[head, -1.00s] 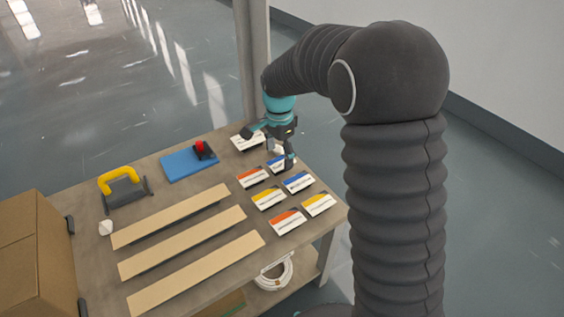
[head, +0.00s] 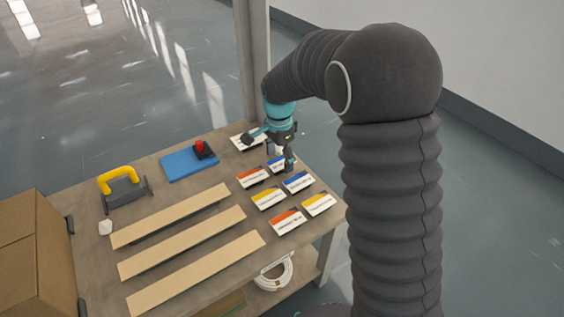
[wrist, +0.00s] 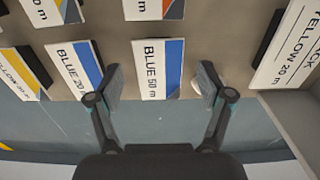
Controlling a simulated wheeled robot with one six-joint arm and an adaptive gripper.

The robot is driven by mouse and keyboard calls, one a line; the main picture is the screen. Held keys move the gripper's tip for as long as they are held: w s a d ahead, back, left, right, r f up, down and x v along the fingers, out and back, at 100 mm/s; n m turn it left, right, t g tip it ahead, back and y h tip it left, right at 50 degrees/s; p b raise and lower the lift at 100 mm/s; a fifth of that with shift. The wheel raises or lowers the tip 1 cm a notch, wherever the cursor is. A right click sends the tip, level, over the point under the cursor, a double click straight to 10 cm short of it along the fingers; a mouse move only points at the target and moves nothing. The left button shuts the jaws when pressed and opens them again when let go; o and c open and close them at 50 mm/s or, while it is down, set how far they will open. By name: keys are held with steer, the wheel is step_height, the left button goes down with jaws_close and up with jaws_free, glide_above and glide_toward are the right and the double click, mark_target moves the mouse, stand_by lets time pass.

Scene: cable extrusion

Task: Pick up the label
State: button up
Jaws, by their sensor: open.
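Several white labels with coloured stripes lie on the table. A label reading BLUE 50 m (wrist: 150,70) lies between the fingers of my gripper (wrist: 161,82) in the wrist view, apart from both. My gripper is open and empty. In the head view my gripper (head: 285,160) hangs over the far right of the table, partly hiding a blue-striped label (head: 275,164). A label reading BLUE 20 m (wrist: 72,68) lies left of the fingers.
A larger YELLOW 20 m sign (wrist: 292,48) is at the right in the wrist view. Orange (head: 288,222) and yellow (head: 319,205) labels lie nearer. A blue pad (head: 185,166), wooden strips (head: 190,260), a yellow-handled tool (head: 120,180) and a cardboard box (head: 35,255) stand left.

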steer(key=c, duration=0.8)
steer(key=shift+r, duration=0.1)
